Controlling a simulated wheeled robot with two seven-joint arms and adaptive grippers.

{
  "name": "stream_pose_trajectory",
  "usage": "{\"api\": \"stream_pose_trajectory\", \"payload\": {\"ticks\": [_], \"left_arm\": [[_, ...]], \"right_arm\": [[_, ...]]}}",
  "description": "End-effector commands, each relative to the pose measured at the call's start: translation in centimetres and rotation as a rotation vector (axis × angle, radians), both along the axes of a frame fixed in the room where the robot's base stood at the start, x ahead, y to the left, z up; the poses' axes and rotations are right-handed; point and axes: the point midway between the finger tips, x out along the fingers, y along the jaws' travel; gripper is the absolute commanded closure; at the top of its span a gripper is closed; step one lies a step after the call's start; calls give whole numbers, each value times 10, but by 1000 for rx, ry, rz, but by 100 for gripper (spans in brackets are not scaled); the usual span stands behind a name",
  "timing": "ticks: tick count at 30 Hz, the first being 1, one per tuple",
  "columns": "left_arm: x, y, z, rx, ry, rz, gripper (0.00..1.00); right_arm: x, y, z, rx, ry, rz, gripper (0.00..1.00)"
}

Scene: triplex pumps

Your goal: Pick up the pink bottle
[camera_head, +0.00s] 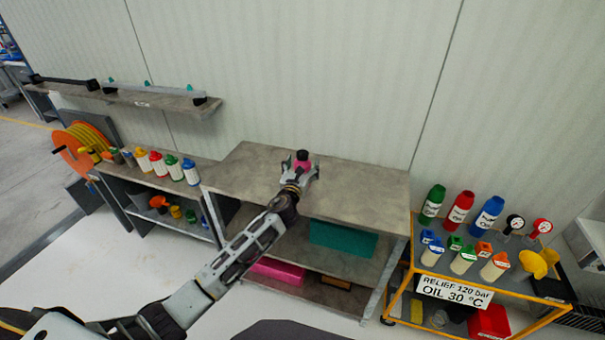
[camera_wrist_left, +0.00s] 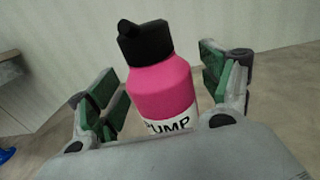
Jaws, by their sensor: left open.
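The pink bottle (camera_head: 302,163) with a black cap stands on the top of the grey shelf unit (camera_head: 365,190). In the left wrist view the pink bottle (camera_wrist_left: 162,88) is upright between the finger pads, with a white label reading "UMP" partly hidden by the gripper body. My left gripper (camera_head: 301,168) is around the bottle; in the left wrist view its green-padded fingers (camera_wrist_left: 165,85) are open on both sides, with gaps visible to the bottle. My right gripper is not in view.
A lower bench with several white bottles (camera_head: 174,167) is at left. An orange cart (camera_head: 400,290) with several coloured bottles and gauges is at right. A wall shelf (camera_head: 150,100) hangs at upper left. The shelf top beside the bottle is clear.

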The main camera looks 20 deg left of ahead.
Motion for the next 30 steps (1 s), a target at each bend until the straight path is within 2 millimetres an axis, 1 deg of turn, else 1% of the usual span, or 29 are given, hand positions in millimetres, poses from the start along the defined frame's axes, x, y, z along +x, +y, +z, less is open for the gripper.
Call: {"api": "stream_pose_trajectory", "payload": {"ticks": [4,14,15,27,29,30], "left_arm": [[1,0,0,0,-1,0,20],[1,0,0,0,-1,-1,20],[1,0,0,0,-1,-1,22],[1,0,0,0,-1,-1,73],[1,0,0,0,-1,-1,80],[1,0,2,0,-3,-1,81]], "right_arm": [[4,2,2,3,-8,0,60],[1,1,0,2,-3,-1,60],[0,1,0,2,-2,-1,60],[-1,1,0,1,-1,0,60],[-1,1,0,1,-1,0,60],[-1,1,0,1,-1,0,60]]}}
